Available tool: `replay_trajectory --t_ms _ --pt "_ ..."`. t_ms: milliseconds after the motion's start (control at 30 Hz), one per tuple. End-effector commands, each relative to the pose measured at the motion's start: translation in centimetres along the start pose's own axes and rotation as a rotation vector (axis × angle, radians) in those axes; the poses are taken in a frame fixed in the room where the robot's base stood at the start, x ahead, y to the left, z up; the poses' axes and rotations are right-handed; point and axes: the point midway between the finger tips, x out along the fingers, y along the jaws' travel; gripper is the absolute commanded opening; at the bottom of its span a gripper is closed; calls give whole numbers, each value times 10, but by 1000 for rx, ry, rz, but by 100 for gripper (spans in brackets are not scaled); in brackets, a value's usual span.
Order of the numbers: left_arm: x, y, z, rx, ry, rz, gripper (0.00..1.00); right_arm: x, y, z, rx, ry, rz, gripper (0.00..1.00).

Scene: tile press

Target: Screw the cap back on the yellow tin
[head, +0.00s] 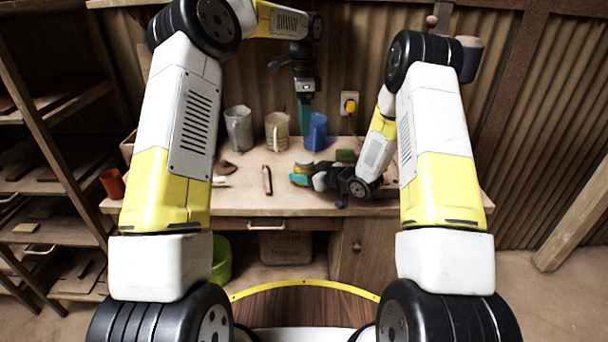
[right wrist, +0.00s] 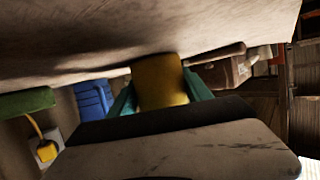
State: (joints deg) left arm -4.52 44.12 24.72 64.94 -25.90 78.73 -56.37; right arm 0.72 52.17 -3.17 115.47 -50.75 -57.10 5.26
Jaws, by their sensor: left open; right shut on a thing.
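The yellow tin (head: 304,168) stands upright at the middle right of the workbench; only its upper part shows in the head view. My right gripper (head: 299,179) lies low and level at the bench, its teal fingers shut on the tin. In the right wrist view the yellow tin (right wrist: 160,82) sits between the teal fingers, with the picture upside down. I cannot make out the cap for certain, nor whether one sits on the tin. My left gripper (head: 304,116) points down, open and empty, above the back of the bench, higher than the tin and apart from it.
A grey jug (head: 239,128), a cream mug (head: 277,132) and a blue jug (head: 317,132) stand along the back. A green block (head: 345,156) lies right of the tin. A dark stick-like tool (head: 267,180) lies to its left. An orange cup (head: 112,183) is at the left edge.

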Motion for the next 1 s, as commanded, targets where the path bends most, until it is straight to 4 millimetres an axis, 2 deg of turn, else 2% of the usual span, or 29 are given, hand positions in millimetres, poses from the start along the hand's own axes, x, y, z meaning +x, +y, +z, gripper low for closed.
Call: replay_trajectory --t_ms 200,233,333,700,1000 --pt "0 0 0 0 0 0 79 0 0 -1 0 1 0 0" --pt "0 0 0 0 0 0 79 0 0 -1 0 1 0 63" --pt "0 0 0 0 0 0 79 0 0 0 0 1 0 83" --pt "0 0 0 0 0 0 79 -4 0 0 0 0 1 83" --pt "0 0 0 0 0 0 79 -52 1 0 1 0 3 83"
